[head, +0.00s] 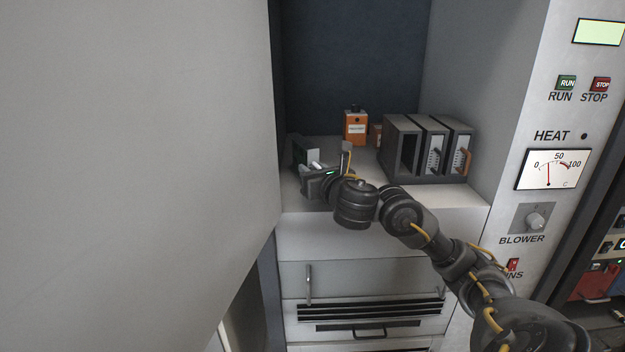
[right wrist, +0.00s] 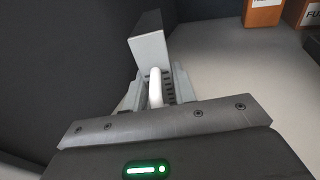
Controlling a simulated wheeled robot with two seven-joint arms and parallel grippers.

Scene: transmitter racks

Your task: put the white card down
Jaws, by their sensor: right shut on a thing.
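The white card (head: 308,153) is a narrow block with a dark side, at the left end of the shelf. My left gripper is not in view.
A dark rack (head: 398,120) stands right on the shelf (head: 350,165), its left slot empty, the other two filled. An orange box (head: 355,128) stands behind. A big pale panel (head: 135,150) blocks the left. Some shelf between card and rack is clear.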

